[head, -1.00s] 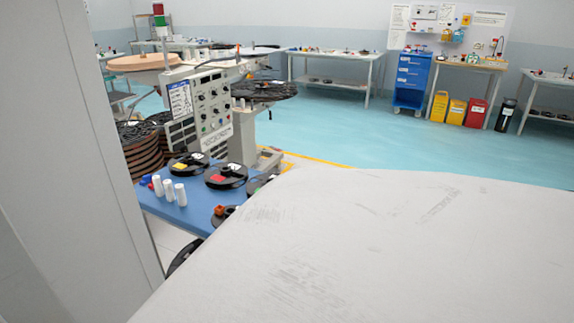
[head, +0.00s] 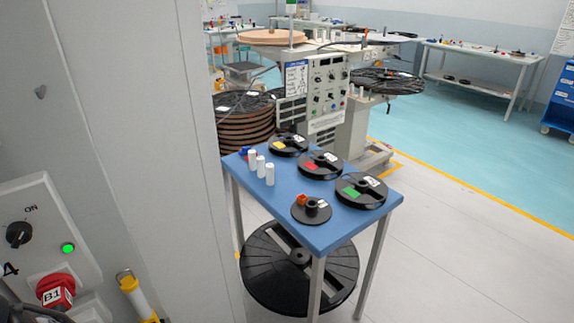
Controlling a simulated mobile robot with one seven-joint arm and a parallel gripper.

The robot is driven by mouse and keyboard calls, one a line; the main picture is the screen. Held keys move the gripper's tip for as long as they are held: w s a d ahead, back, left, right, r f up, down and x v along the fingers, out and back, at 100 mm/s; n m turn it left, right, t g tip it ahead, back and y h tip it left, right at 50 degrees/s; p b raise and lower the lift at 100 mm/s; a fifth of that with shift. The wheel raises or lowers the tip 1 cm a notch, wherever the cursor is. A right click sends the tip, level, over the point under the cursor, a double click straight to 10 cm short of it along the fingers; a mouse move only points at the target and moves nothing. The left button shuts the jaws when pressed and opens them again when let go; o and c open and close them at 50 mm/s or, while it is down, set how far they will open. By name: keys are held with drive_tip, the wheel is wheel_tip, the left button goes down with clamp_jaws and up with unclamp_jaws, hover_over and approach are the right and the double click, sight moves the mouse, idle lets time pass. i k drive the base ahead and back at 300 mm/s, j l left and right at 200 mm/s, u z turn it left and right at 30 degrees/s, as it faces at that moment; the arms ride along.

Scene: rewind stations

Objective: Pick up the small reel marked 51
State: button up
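Several black reels sit on a small blue-topped table (head: 335,232) in the head view. One with a yellow label (head: 288,144) is at the back, one with a red label (head: 321,165) in the middle, and one with a green label (head: 361,191) at the right. My gripper is not in view.
A grey panel (head: 130,140) and control box (head: 45,245) fill the left. A rewind machine (head: 325,92) stands behind. Floor at the right is clear.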

sight(317, 170)
drive_tip(key=z, duration=0.3)
drive_tip(key=u, duration=0.45)
drive_tip(key=i+l+u, duration=0.15)
drive_tip(key=l+u, duration=0.25)
drive_tip(key=i+l+u, duration=0.1)
drive_tip(key=l+u, duration=0.35)
drive_tip(key=i+l+u, duration=0.15)
drive_tip(key=l, duration=0.75)
drive_tip(key=l+u, duration=0.1)
drive_tip(key=l, duration=0.8)
drive_tip(key=i, duration=0.5)
